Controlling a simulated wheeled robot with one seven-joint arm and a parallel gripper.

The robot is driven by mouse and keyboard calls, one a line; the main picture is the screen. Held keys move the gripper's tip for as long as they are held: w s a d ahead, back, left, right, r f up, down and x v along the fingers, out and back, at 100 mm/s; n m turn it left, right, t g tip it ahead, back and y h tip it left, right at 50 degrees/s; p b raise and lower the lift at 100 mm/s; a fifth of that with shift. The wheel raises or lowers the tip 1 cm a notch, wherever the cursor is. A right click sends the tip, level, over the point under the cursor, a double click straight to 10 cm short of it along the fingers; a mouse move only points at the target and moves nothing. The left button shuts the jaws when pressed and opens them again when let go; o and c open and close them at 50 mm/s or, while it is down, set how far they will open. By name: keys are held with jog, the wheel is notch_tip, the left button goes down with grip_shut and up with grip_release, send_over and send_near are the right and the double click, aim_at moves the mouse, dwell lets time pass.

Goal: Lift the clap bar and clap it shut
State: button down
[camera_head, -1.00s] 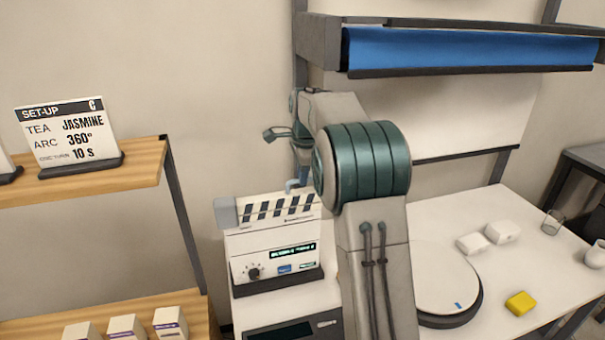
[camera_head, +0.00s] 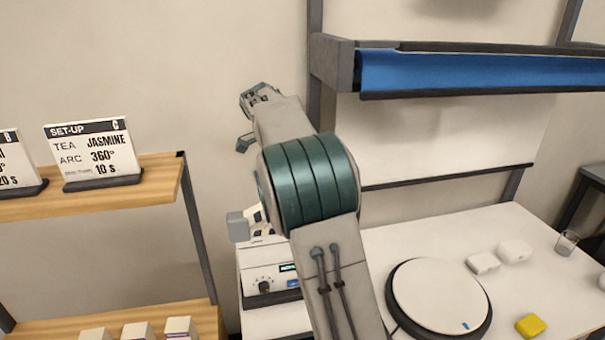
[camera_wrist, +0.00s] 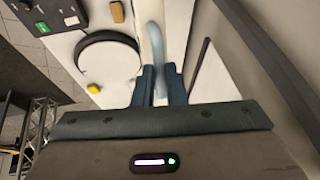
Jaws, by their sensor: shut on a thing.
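The clapper box (camera_head: 264,283), white with a dark dial and a small lit display, stands on the table left of my arm in the head view. A grey block (camera_head: 238,227) sits at its upper left. A small striped piece of the clap bar (camera_head: 256,212) shows beside the block; my arm hides the rest, so its angle is unclear. In the wrist view my gripper (camera_wrist: 159,84) is shut on a pale blue curved handle (camera_wrist: 153,48), which runs up between the fingers.
A round white turntable (camera_head: 440,296) with a dark rim, white boxes (camera_head: 483,263), a yellow block (camera_head: 530,325) and a glass (camera_head: 567,243) are on the table to the right. A wooden shelf (camera_head: 150,190) with set-up cards (camera_head: 95,153) stands left. A blue roll (camera_head: 470,72) hangs above.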

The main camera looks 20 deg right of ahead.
jog(key=shift+a+r+h, duration=0.3)
jog(key=shift+a+r, duration=0.2)
jog(key=c, duration=1.5)
grip_release()
jog(key=shift+r, duration=0.1)
jog(key=v, duration=1.3)
jog(key=shift+a+r+b, duration=0.2)
jog(key=shift+a+b, duration=0.1)
